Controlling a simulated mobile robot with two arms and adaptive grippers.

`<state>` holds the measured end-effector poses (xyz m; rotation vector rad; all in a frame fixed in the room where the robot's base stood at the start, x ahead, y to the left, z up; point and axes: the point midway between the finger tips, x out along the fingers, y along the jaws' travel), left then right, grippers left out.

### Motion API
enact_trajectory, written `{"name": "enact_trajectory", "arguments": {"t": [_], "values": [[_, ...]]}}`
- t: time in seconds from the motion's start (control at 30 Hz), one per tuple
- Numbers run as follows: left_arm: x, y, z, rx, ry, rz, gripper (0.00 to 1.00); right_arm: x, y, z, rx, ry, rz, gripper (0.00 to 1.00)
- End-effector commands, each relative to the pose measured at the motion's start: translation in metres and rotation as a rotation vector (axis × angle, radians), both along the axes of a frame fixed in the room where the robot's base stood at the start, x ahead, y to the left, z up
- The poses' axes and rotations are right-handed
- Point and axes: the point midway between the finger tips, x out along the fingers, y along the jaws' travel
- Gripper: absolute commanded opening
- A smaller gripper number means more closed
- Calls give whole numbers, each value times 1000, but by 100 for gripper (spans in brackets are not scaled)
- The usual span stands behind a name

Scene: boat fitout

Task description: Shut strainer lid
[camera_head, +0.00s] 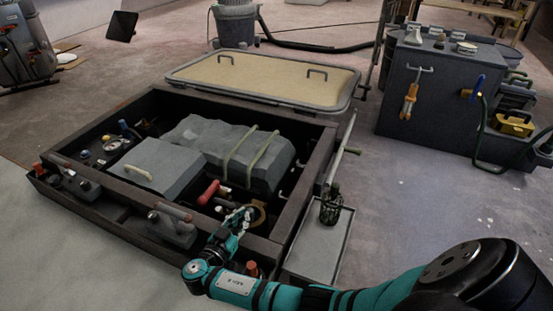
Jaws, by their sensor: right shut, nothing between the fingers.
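My right gripper (238,217) reaches from the lower right over the front wall of the dark open compartment. Its fingers are shut and empty, near the compartment's front right inside. A round brass-coloured rim (260,214) shows just right of the fingers, partly hidden by them. It may belong to the strainer, but I cannot tell whether this is the lid or how far it is open. I cannot tell whether the fingers touch it. My left gripper is not in view.
A red-handled part (208,192) lies left of the gripper. Grey blocks (158,167) fill the compartment's middle. A grey tray (318,250) with a dark mesh basket (331,205) is at the right.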

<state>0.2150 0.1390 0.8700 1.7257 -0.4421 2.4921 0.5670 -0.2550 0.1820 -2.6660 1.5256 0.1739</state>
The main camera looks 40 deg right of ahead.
Motion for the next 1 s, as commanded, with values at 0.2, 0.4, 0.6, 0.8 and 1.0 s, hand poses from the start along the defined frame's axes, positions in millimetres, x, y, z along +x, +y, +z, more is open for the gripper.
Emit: {"name": "enact_trajectory", "arguments": {"t": [0.2, 0.4, 0.6, 0.8, 1.0], "values": [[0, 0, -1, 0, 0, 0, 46, 0, 0, -1, 1, 1, 0, 0], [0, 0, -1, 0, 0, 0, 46, 0, 0, -1, 1, 1, 0, 0], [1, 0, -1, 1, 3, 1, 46, 0, 1, 9, 2, -1, 0, 0], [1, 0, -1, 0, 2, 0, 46, 0, 0, 42, 4, -5, 0, 0], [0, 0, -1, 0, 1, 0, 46, -1, 0, 78, 2, -3, 0, 0]]}}
